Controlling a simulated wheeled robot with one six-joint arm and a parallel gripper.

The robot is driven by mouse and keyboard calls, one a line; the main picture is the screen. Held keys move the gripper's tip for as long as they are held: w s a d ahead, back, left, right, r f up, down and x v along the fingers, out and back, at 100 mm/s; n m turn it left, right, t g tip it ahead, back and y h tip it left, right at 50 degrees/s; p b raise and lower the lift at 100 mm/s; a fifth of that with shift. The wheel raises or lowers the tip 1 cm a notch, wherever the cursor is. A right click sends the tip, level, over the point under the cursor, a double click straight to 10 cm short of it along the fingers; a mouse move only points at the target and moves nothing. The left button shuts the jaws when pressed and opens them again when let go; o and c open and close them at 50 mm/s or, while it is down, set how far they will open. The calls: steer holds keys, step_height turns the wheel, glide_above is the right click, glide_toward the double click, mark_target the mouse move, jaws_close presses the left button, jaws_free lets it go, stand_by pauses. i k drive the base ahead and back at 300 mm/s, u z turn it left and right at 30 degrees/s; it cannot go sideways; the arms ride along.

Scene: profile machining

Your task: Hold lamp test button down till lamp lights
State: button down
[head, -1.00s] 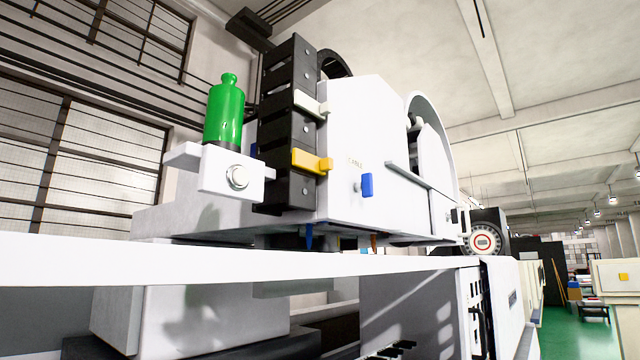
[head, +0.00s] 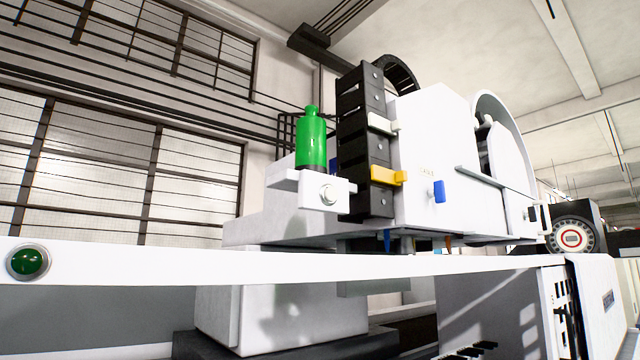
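A round green dome in a metal ring (head: 29,262) sits at the left end of a long white bar (head: 250,267). It looks dark green, and I cannot tell whether it is a lamp or a button. A round whitish button (head: 328,195) is on the front of a small white block (head: 308,191) on the machine. A green bottle-shaped part (head: 311,140) stands upright above that block. No label naming the lamp test button is readable. My gripper is not in view.
A dial with a red centre (head: 572,238) is at the right. The long white bar crosses the foreground.

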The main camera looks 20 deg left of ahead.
mark_target(331, 194)
steer(key=k, duration=0.4)
steer(key=u, duration=0.7)
steer(key=i, duration=0.5)
